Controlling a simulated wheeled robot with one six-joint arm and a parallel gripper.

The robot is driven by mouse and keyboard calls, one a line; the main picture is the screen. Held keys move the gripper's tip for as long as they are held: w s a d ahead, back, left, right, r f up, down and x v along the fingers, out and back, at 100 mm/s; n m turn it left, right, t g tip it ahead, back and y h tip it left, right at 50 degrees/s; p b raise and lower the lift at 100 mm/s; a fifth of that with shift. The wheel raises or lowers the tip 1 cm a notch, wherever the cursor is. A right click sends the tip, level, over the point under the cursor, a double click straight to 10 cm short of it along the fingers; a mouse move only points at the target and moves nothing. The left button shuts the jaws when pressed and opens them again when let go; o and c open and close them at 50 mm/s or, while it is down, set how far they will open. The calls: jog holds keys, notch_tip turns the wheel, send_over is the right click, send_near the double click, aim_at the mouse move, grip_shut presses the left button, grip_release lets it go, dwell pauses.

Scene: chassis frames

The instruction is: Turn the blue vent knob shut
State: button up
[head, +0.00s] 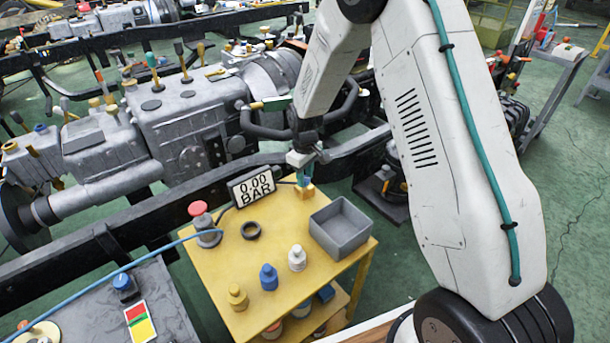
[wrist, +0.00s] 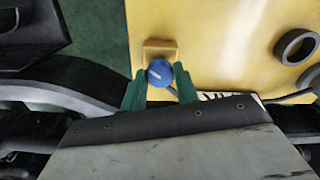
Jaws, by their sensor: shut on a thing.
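The blue vent knob (wrist: 160,73) shows in the wrist view, round with a white line that runs left, tilted slightly down. It sits at a small yellow block (wrist: 160,47) at the table's edge. My gripper (wrist: 160,69) has its teal fingers on both sides of the knob, shut on it. In the head view my gripper (head: 303,179) is low over the yellow block (head: 306,191), and the knob is hidden there. A display (head: 252,187) beside it reads 0.00 BAR.
The yellow table (head: 215,262) holds a grey tray (head: 322,238), a black ring (head: 251,238), a red-topped button (head: 199,209) and small bottles. Another blue knob (head: 122,282) is on the grey bench at left. A large engine (head: 190,115) stands behind the table.

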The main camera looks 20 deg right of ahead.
jog(key=m, duration=0.5)
jog(key=shift+w+m, duration=0.1)
jog(key=shift+m, duration=0.2)
jog(key=m, duration=0.5)
jog(key=shift+r, duration=0.1)
jog(key=shift+m, duration=0.3)
jog(key=o, duration=1)
notch_tip(320, 180, up, 8)
jog(key=shift+f, duration=0.15)
